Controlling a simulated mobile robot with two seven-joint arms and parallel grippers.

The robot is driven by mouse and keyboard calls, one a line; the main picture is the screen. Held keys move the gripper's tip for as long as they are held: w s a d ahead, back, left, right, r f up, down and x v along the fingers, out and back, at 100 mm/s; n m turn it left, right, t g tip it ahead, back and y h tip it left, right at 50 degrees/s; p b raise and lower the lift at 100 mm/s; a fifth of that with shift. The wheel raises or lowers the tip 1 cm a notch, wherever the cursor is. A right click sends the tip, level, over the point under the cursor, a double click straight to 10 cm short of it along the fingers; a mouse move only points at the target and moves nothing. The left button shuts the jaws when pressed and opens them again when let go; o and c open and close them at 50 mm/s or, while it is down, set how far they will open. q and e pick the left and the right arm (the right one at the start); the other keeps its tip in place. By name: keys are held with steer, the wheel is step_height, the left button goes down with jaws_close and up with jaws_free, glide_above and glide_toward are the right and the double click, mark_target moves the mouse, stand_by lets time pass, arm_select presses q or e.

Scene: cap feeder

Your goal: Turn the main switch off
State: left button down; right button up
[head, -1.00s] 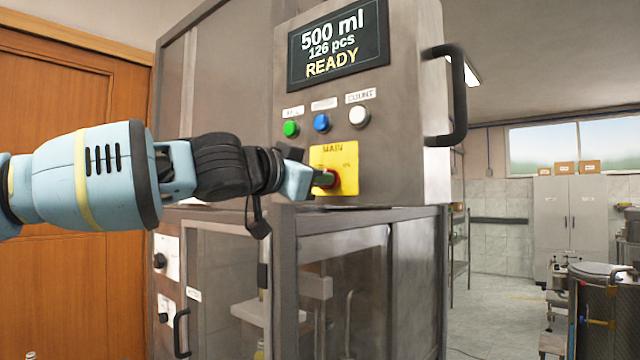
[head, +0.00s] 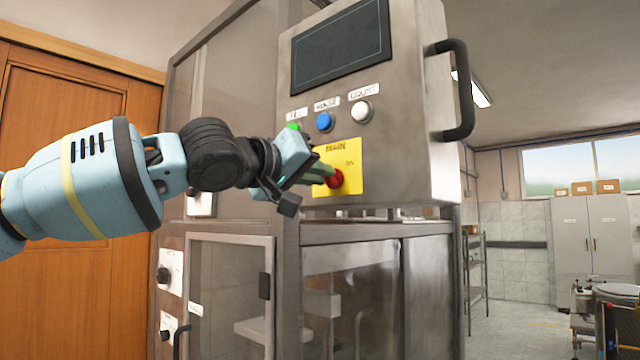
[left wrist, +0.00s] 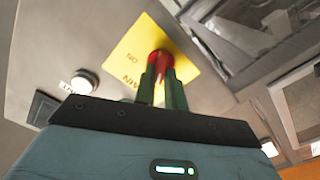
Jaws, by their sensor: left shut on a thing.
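The main switch (head: 335,179) is a red knob on a yellow plate (head: 349,157) marked MAIN, low on the machine's control panel. My left gripper (head: 324,174) reaches it from the left, its green fingers shut on the red knob. The left wrist view shows the two fingers (left wrist: 160,84) on either side of the red knob (left wrist: 160,58), in front of the yellow plate (left wrist: 185,50). The display (head: 340,46) above is dark and blank. The knob's exact angle is partly hidden by the fingers. My right gripper is not in view.
A black handle (head: 464,90) sticks out at the panel's right. A glazed cabinet (head: 350,290) lies below.

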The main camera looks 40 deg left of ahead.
arm_select(q)
steer(key=shift+n+b, duration=0.45)
steer(key=shift+n, duration=0.85)
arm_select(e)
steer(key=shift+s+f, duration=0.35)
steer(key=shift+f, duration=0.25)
arm_select(q)
steer(key=c, duration=1.5)
jaws_free()
steer(key=shift+o, duration=0.2)
steer(key=s, duration=0.7)
steer(key=shift+s+a+b, duration=0.35)
steer(key=shift+s+b, duration=0.05)
steer(key=shift+b, duration=0.05)
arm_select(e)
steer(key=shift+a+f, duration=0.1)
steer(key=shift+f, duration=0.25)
